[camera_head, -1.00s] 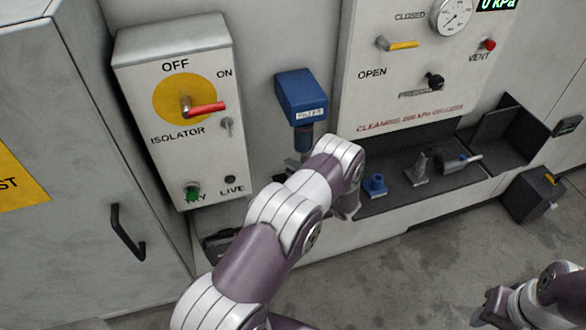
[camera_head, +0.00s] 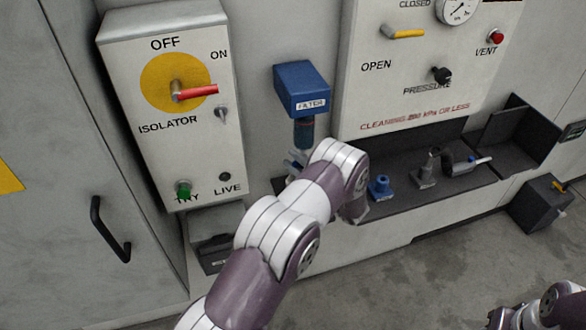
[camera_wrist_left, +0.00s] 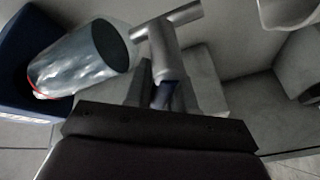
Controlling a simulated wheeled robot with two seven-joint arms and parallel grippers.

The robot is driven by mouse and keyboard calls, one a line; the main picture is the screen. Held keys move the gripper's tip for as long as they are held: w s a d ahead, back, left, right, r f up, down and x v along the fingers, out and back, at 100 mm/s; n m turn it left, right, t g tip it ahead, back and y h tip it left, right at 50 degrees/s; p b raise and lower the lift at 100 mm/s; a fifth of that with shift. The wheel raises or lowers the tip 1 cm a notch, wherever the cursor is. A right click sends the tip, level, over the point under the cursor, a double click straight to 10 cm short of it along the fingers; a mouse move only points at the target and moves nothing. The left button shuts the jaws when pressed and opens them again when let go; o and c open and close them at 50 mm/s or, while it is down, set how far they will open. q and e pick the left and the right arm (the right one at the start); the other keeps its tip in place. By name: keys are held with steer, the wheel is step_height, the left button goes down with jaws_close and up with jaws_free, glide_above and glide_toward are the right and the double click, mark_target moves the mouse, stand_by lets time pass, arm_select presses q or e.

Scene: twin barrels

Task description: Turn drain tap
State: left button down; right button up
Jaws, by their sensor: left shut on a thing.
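The blue-headed filter (camera_head: 302,90) hangs on the back wall right of the isolator box. In the left wrist view, its clear bowl (camera_wrist_left: 80,62) with a dark end is at the upper left. Beside it is a grey metal T-shaped fitting (camera_wrist_left: 160,38). My left gripper (camera_wrist_left: 168,84) is shut on a small dark blue piece below this fitting, which I take to be the drain tap (camera_wrist_left: 168,94). Fingers cover most of it, so its angle is unclear. In the head view my left forearm hides much of the area below the filter. My right gripper (camera_head: 497,316) is partly cut off at the lower right.
The isolator box (camera_head: 172,130) with a red handle is at left. A panel (camera_head: 375,95) with a yellow lever and gauge is at right. A dark tray (camera_head: 400,205) below it holds a blue fitting (camera_head: 380,187) and other parts. A dark box (camera_head: 540,200) stands right.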

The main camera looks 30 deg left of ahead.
arm_select(q)
steer(key=shift+d+m, duration=0.1)
steer(key=shift+m, duration=0.3)
steer(key=c, duration=1.1)
jaws_free()
steer(key=shift+w, duration=0.1)
steer(key=shift+o, duration=0.2)
steer(key=shift+r, duration=0.1)
